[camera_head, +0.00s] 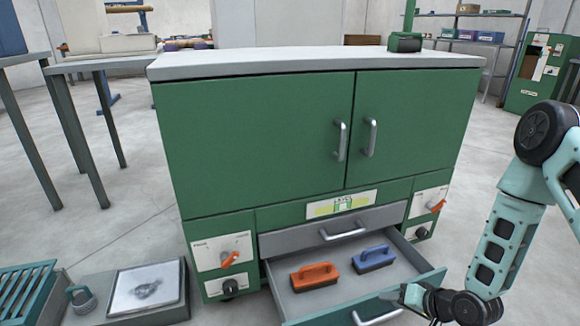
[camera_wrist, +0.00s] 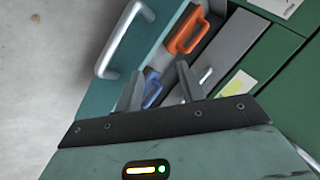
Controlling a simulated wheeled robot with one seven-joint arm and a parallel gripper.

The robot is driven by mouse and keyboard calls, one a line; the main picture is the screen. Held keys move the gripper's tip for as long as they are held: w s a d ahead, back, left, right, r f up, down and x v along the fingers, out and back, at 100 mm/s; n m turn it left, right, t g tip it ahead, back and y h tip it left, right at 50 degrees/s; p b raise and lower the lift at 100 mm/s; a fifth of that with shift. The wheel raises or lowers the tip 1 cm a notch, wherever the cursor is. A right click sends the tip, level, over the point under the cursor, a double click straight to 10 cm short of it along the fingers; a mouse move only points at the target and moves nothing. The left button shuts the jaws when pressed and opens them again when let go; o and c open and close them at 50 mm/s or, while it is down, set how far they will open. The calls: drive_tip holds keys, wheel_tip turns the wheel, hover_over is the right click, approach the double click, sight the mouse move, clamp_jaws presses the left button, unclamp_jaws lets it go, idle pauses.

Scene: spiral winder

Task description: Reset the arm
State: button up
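My arm (camera_head: 500,235) comes in from the right of the head view, folded down beside the green cabinet. My gripper (camera_head: 408,294) is at the right front edge of the open drawer (camera_head: 338,301). In the wrist view my gripper (camera_wrist: 160,84) shows two grey fingers standing apart with a gap between them. Nothing is held between them. An orange-handled brush (camera_head: 314,276) and a blue-handled brush (camera_head: 373,259) lie in the drawer, apart from my gripper. The wrist view also shows the orange brush (camera_wrist: 187,32) and part of the blue brush (camera_wrist: 152,88), partly hidden by a finger.
The green cabinet (camera_head: 265,140) has two closed doors and a grey top. The lower drawer sticks out towards me, with a metal handle (camera_head: 376,317) on its front. A low grey unit (camera_head: 183,291) stands at the lower left. Open floor (camera_head: 115,225) lies left of the cabinet.

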drive_tip(key=s+a+r+n+g+h+p, duration=0.1)
drive_tip(key=s+a+r+n, duration=0.15)
drive_tip(key=r, duration=0.35)
drive_tip(key=s+a+r+n+g+h, duration=0.1)
drive_tip(key=a+r+n+g, duration=0.1)
drive_tip(key=a+r, duration=0.35)
drive_tip(key=s+a+r+n+g+h+p, duration=0.1)
drive_tip(key=s+a+r+n, duration=0.1)
drive_tip(key=r, duration=0.6)
drive_tip(key=s+a+r+n+g+h+p, duration=0.1)
drive_tip(key=s+a+r+n+g, duration=0.1)
drive_tip(key=s+r, duration=0.65)
drive_tip(key=s+a+r+n+g+h+p, duration=0.1)
drive_tip(key=s+r+n+g, duration=0.15)
drive_tip(key=s+r, duration=0.6)
wheel_tip(320, 180, up, 34)
drive_tip(key=s+p, duration=0.2)
drive_tip(key=p, duration=3.4)
drive_tip(key=shift+a+r+t+p, duration=0.15)
drive_tip(key=shift+t+p, duration=0.2)
drive_tip(key=shift+t, duration=0.1)
